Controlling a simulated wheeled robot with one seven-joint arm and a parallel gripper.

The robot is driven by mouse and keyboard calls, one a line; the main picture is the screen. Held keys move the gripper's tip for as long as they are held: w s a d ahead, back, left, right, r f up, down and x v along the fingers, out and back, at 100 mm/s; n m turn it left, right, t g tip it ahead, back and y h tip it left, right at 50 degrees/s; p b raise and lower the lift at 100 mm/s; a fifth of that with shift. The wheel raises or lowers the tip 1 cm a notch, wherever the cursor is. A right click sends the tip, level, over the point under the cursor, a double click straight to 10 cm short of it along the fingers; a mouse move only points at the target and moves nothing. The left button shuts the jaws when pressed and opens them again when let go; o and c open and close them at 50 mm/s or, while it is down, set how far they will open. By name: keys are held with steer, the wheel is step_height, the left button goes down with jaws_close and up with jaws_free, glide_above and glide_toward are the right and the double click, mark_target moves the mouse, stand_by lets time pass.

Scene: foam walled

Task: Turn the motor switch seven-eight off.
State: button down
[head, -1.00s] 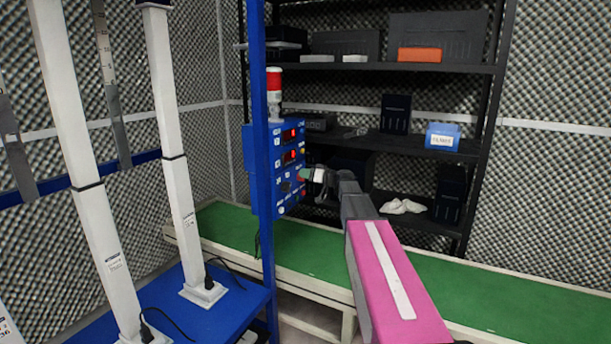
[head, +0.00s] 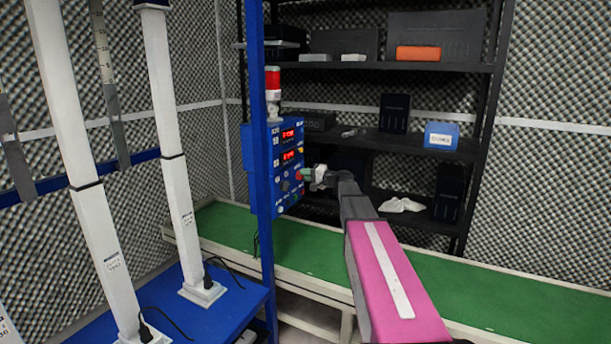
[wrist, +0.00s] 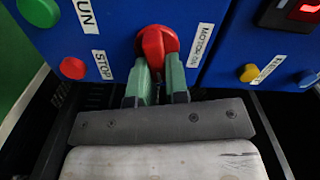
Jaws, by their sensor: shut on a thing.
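The blue control panel (head: 286,160) stands at the left of the shelving in the head view. In the wrist view, a red rotary switch (wrist: 158,44) sits on the blue panel face (wrist: 125,18). A white label beside it (wrist: 200,45) is too blurred to read for certain. My gripper (wrist: 160,78) has its two green fingers on either side of the switch's lower part and is shut on it. In the head view my gripper (head: 304,175) reaches the panel's right side, and the switch is mostly hidden there.
Near the switch are a red button (wrist: 73,68) labelled STOP, a green button (wrist: 40,10) labelled RUN and a yellow button (wrist: 249,72). A blue post (head: 262,200) stands before the panel. A green-topped conveyor (head: 480,285) runs below my arm.

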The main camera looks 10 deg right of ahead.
steer(key=shift+f+m, duration=0.2)
steer(key=shift+m, duration=1.3)
steer(key=c, duration=1.1)
jaws_free()
steer(key=v, duration=1)
steer(key=shift+s+d, duration=0.2)
steer(key=shift+d, duration=0.15)
